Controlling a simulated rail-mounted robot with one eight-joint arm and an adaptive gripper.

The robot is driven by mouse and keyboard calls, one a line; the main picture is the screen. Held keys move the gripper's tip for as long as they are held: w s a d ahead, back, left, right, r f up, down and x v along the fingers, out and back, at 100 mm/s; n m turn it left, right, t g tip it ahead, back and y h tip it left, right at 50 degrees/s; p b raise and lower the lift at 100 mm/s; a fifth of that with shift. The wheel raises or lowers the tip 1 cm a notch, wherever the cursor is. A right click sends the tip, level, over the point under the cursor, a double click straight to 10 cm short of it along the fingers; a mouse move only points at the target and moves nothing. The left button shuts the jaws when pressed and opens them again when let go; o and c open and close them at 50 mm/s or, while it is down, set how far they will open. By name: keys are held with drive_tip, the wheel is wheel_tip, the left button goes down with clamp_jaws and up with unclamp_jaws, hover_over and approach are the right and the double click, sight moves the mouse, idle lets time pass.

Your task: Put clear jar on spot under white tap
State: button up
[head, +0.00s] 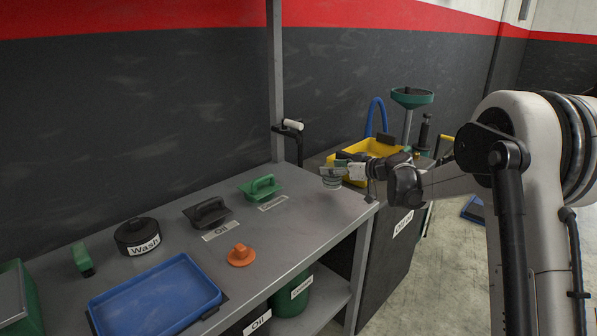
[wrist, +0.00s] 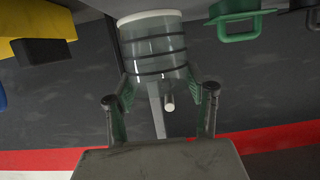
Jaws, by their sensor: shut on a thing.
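The clear jar (head: 332,181) is in my gripper (head: 343,168), near the right end of the grey bench, apparently above its surface. In the wrist view the jar (wrist: 155,52) is see-through with dark bands and a white end. The green-padded fingers of my gripper (wrist: 160,92) are shut on its sides. The white tap (head: 293,125) is on a black fitting beside the grey post, behind and left of the jar. Its white end (wrist: 168,103) also shows in the wrist view. The spot under the tap cannot be made out clearly.
The grey bench (head: 310,215) holds a green-handled lid (head: 262,188), a dark handled lid (head: 208,212), an orange cap (head: 240,256), a black Wash lid (head: 138,237) and a blue tray (head: 155,300). A yellow tray (head: 377,147) and green funnel (head: 412,97) stand behind my gripper.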

drive_tip(key=x, duration=1)
drive_tip(key=r+b+x, duration=0.1)
drive_tip(key=x, duration=0.5)
drive_tip(key=shift+w+a, duration=0.15)
drive_tip(key=shift+a, duration=0.05)
drive_tip(key=o, duration=1.7)
